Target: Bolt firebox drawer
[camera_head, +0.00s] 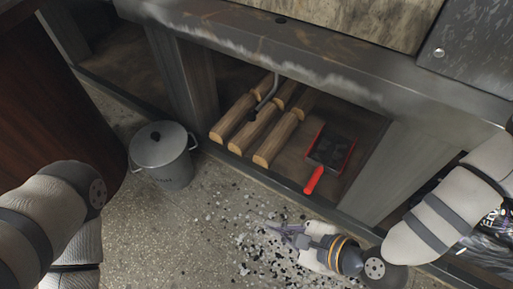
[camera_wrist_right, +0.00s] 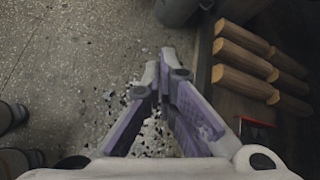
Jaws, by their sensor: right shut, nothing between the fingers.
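I cannot pick out a firebox drawer or its bolt for sure. A bent metal rod with a dark end (camera_head: 265,97) hangs below the metal ledge (camera_head: 330,62), in front of the logs. The ledge has a small dark hole on top. My right gripper (camera_head: 283,231) is low over the floor, in front of the opening and apart from the rod. In the right wrist view its purple-grey fingers (camera_wrist_right: 162,68) come together at the tips with nothing between them. My left arm shows at the lower left, but its gripper is not in view.
Several split logs (camera_head: 263,128) and a red-handled shovel (camera_head: 328,153) lie in the opening under the ledge. A lidded metal bucket (camera_head: 168,172) stands left of the opening. Dark and pale bits (camera_head: 215,222) litter the floor. A dark wooden body (camera_head: 50,110) fills the left.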

